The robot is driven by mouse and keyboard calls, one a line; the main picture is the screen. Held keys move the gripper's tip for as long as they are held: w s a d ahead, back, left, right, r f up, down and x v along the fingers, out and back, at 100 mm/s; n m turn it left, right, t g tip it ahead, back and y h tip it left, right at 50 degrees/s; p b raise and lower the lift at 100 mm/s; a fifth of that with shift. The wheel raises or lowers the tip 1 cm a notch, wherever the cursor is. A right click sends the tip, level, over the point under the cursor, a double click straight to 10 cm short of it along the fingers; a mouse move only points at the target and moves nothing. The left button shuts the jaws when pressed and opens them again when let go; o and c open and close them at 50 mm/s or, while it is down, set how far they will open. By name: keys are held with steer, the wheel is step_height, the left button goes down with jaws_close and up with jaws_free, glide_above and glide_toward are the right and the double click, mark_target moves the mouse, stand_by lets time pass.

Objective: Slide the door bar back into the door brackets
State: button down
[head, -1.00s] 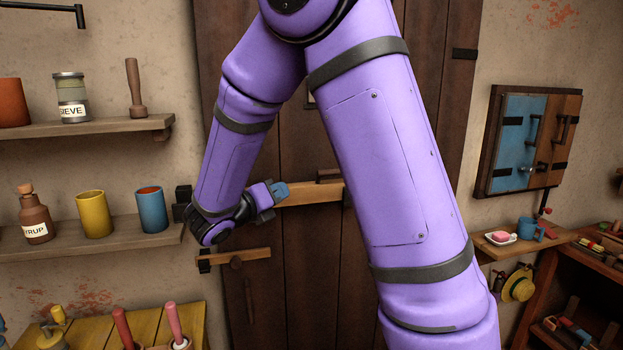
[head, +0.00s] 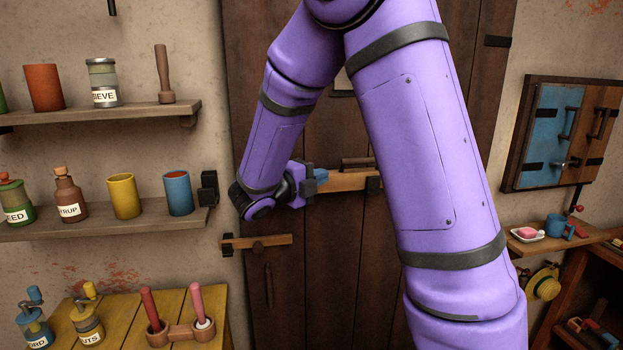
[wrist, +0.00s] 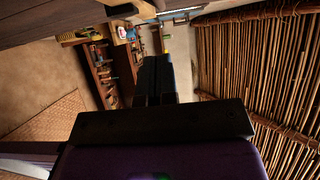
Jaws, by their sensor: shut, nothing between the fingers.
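The door bar (head: 350,182) is a light wooden bar lying level across the dark plank door (head: 330,240). A dark handle piece (head: 358,163) sits on its top edge. A black bracket (head: 373,185) shows on it beside my arm, which hides the bar's right part. Another black bracket (head: 208,188) stands empty on the wall left of the door. My gripper (head: 321,177), with blue fingertips, is at the bar's visible left end; I cannot tell whether it touches. In the wrist view its dark fingers (wrist: 153,80) are together, with nothing between them.
A smaller wooden bar (head: 265,241) crosses the door's left edge lower down. Shelves with jars and cups (head: 123,196) stand close on the left. A blue hatch door (head: 550,130) and a small shelf (head: 555,240) are on the right wall.

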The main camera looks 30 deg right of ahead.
mark_target(345, 163)
steer(key=w+d, duration=0.1)
steer(key=d, duration=0.1)
steer(key=w+d, duration=0.1)
steer(key=d, duration=0.1)
steer(key=w+d, duration=0.1)
steer(key=d, duration=0.2)
steer(key=shift+d, duration=0.1)
steer(key=shift+w+d, duration=0.35)
steer(key=shift+w, duration=0.05)
steer(key=shift+w+d, duration=0.5)
steer(key=shift+w, duration=0.15)
